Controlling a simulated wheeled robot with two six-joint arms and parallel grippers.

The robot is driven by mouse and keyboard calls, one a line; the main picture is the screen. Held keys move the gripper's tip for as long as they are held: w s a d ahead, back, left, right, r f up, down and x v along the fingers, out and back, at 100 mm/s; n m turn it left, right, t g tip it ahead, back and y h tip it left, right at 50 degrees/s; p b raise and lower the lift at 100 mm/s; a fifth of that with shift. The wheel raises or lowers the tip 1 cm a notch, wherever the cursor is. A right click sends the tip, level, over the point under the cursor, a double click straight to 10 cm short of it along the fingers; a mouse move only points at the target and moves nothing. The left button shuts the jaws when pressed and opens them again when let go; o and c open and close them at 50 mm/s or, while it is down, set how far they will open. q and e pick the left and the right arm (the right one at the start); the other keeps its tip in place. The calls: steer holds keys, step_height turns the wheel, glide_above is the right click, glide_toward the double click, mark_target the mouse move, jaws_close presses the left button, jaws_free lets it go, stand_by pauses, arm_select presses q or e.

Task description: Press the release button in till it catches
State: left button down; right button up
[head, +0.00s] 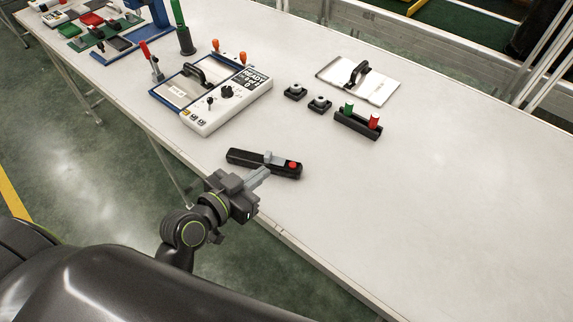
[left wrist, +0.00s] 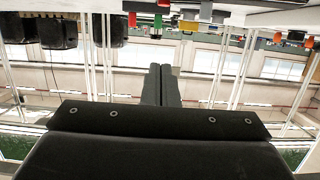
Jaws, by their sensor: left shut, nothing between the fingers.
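A black bar-shaped unit (head: 245,158) lies on the white table near its front edge. It has a grey piece in its middle and a red button (head: 292,164) at its right end. I take this to be the release button; how far in it sits is too small to tell. My left gripper (head: 264,171) is shut and empty, its fingertips at the front side of the unit, left of the red button. Whether they touch the unit I cannot tell. The shut fingers also show in the left wrist view (left wrist: 167,70). My right gripper is not in view.
A white control box (head: 228,102) with a knob and a screen stands behind the unit. Two small black buttons (head: 319,104), a black block (head: 357,124) with green and red pegs, and a handled plate (head: 358,82) lie further back. The table's right side is clear.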

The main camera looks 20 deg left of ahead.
arm_select(q)
steer(key=p, duration=0.3)
glide_above(292, 165)
steer(key=s, duration=0.2)
step_height(292, 165, down, 2)
steer(key=f, duration=0.3)
steer(key=shift+a+b, duration=0.3)
steer(key=shift+a, duration=0.05)
steer(key=shift+s+f, duration=0.1)
steer(key=shift+f, duration=0.7)
